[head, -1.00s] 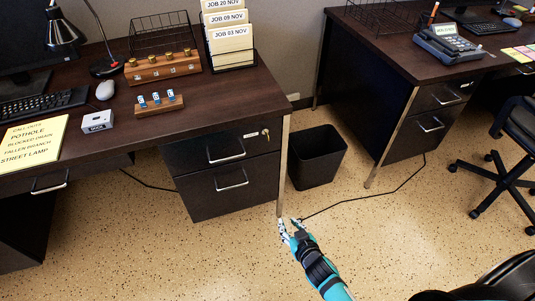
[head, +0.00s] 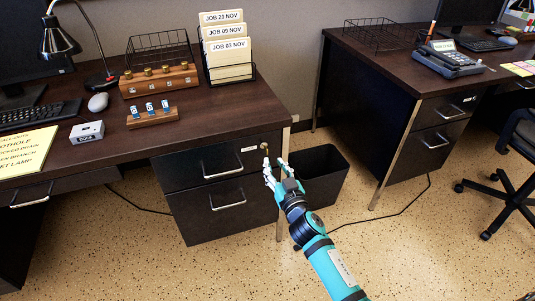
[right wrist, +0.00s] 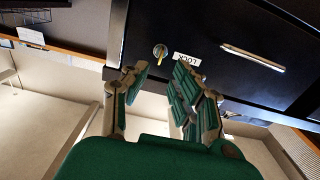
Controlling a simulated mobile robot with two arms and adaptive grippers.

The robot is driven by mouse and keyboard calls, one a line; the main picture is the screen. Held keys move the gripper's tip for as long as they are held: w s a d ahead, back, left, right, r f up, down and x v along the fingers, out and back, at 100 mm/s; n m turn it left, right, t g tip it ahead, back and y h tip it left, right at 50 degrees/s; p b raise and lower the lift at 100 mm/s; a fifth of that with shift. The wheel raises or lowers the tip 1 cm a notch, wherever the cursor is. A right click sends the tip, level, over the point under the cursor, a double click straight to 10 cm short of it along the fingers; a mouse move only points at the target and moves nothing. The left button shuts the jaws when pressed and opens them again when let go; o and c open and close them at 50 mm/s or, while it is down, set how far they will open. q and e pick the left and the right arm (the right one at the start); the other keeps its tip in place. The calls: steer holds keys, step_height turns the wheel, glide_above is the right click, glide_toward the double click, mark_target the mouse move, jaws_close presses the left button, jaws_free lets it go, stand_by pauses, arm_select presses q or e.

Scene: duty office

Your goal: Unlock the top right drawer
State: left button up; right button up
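The top right drawer (head: 203,170) of the near desk is dark, has a silver bar handle, and looks closed. A small brass key (head: 265,151) sits in the lock at its upper right corner. In the right wrist view the key (right wrist: 160,53) stands left of a white label (right wrist: 187,57), just beyond my fingertips. My right gripper (head: 276,166) is in front of the drawer's right end, a little below the key. In the right wrist view its fingers (right wrist: 162,78) are apart with nothing between them. My left gripper is not in view.
A black waste bin (head: 322,176) stands right of the desk, behind my right arm. The desk leg (head: 284,200) is close to my gripper. A lower drawer (head: 215,208) is below. The desktop holds a file rack, wooden stamp racks and a lamp. Floor in front is clear.

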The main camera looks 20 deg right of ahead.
mark_target(267, 152)
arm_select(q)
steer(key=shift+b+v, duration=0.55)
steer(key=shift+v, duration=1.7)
arm_select(e)
steer(key=shift+w+a, duration=0.1)
steer(key=shift+w, duration=3.35)
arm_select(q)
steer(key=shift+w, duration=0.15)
arm_select(e)
jaws_close()
